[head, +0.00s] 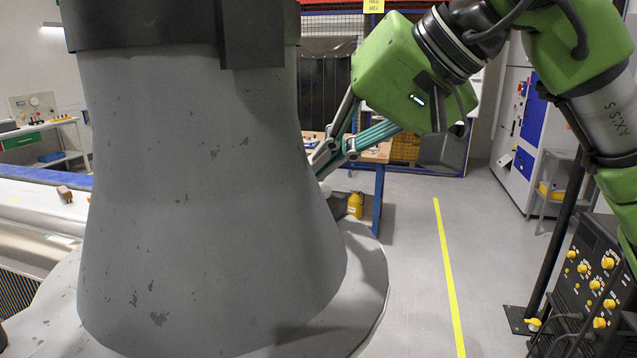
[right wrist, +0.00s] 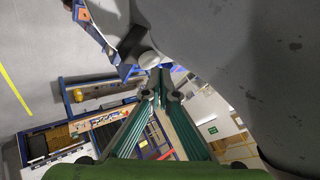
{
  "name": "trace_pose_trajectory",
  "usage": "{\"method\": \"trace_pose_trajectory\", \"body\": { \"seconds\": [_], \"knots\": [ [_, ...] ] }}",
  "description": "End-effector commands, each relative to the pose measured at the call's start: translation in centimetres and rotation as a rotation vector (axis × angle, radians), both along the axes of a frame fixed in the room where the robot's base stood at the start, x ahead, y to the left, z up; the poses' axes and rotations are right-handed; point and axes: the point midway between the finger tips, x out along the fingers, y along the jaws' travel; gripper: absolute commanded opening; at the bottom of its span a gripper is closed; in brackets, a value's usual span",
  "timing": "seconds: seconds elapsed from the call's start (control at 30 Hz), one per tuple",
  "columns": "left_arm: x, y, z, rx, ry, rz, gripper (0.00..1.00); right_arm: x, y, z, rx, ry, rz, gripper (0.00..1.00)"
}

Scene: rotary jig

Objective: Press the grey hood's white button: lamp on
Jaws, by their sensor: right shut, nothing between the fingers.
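The large grey hood (head: 200,200) fills the left half of the head view, with scuffed paint and a wide foot. It also fills the upper right of the right wrist view (right wrist: 270,60). A white round button (right wrist: 150,60) shows by the hood's edge in that view; in the head view a small white piece (head: 325,189) shows at the hood's right edge. My right gripper (head: 322,160) is shut and empty beside that edge. Its fingertips (right wrist: 157,80) appear close to the button; whether they touch it I cannot tell. I see no lit lamp. My left gripper is out of view.
A yellow bottle (head: 355,206) stands behind the hood's right side by a blue-legged table. A black control box (head: 595,275) with yellow knobs is at the right. Open grey floor with a yellow line (head: 447,270) lies between. A bench (head: 45,215) stands at the left.

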Motion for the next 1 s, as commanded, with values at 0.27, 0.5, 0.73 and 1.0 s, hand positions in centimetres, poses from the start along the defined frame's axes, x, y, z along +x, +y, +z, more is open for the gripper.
{"method": "trace_pose_trajectory", "body": {
  "seconds": [0.27, 0.5, 0.73, 1.0],
  "knots": [
    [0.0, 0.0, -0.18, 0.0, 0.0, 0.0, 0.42, 0.0, -0.01, -0.25, 0.0, 0.0, 0.0, 0.0],
    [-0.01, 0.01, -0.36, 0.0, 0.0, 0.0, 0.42, 0.01, -0.02, -0.54, 0.0, 0.0, 0.0, 0.0],
    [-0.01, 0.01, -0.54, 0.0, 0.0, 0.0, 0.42, 0.01, -0.01, -0.82, 0.0, 0.0, 0.0, 0.0],
    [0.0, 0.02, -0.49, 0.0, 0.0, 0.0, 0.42, 0.01, -0.01, -0.82, 0.0, 0.0, 0.0, 0.0]
  ]
}}
